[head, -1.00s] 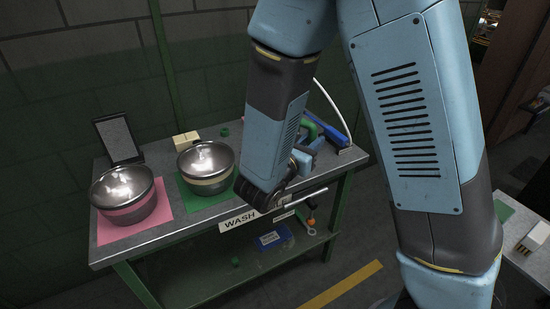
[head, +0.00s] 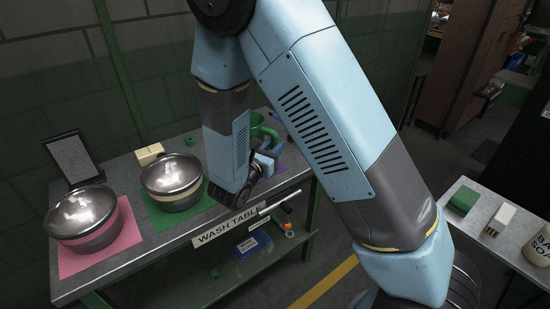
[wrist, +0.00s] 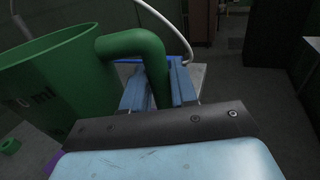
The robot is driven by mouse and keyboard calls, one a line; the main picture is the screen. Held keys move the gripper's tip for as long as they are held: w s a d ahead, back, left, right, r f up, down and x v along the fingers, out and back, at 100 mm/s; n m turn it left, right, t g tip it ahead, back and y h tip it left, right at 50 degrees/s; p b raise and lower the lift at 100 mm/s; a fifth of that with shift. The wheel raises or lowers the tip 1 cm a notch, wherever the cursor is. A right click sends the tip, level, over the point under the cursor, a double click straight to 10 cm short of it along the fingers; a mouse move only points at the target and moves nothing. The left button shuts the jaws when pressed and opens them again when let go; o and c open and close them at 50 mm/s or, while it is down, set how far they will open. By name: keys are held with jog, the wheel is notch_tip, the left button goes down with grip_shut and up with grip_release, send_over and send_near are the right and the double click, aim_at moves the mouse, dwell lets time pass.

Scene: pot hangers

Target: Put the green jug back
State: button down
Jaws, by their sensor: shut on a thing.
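The green jug (head: 258,124) shows above the wash table, partly hidden behind my arm. In the wrist view the green jug (wrist: 50,85) fills the left side, with faint volume marks on its wall. My gripper (wrist: 158,82) is shut on the jug's thick curved handle, one blue finger on each side of it. In the head view my gripper (head: 266,161) is at the right part of the table, above or beside a purple mat (head: 291,158). I cannot tell whether the jug's base touches the mat; it is hidden.
The wash table (head: 122,255) also bears a steel bowl (head: 85,215) on a pink mat, another bowl (head: 172,177) on a green mat, and a dark-framed panel (head: 72,158). A second table (head: 482,205) with a green block and a soap container stands at the right.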

jog(key=shift+w+f, duration=0.4)
jog(key=shift+f, duration=0.55)
jog(key=shift+w+f, duration=0.35)
jog(key=shift+f, duration=0.65)
jog(key=shift+w+f, duration=0.4)
jog(key=shift+f, duration=0.55)
jog(key=c, duration=0.9)
grip_release()
jog(key=v, duration=1.2)
jog(key=shift+a, duration=0.1)
